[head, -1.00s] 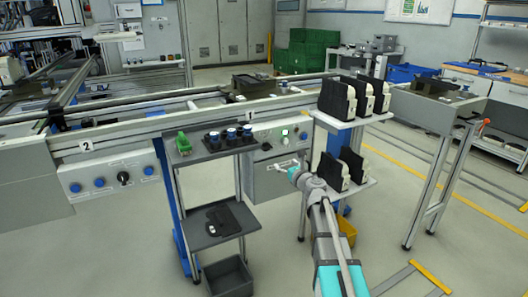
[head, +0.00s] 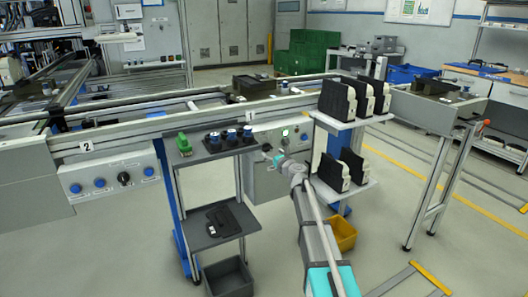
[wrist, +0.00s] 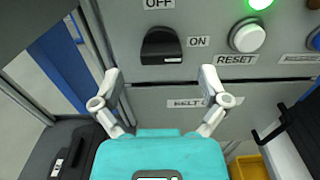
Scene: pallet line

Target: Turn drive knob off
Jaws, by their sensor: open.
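The black drive knob (wrist: 161,45) sits on a grey control panel in the wrist view, with an OFF label above it and an ON label to its right. Which way its pointer faces is hard to tell. My gripper (wrist: 158,75) is open, its two fingertips apart below the knob, one to each side, with nothing between them. In the head view my gripper (head: 272,153) is in front of the control panel (head: 262,182), and the knob is not clear there. A lit green lamp (head: 285,132) shows on the panel.
A white button (wrist: 247,36) marked RESET is right of the knob, with a blue button (wrist: 315,40) at the edge. A rack with black-and-white parts (head: 338,100) stands close on the right.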

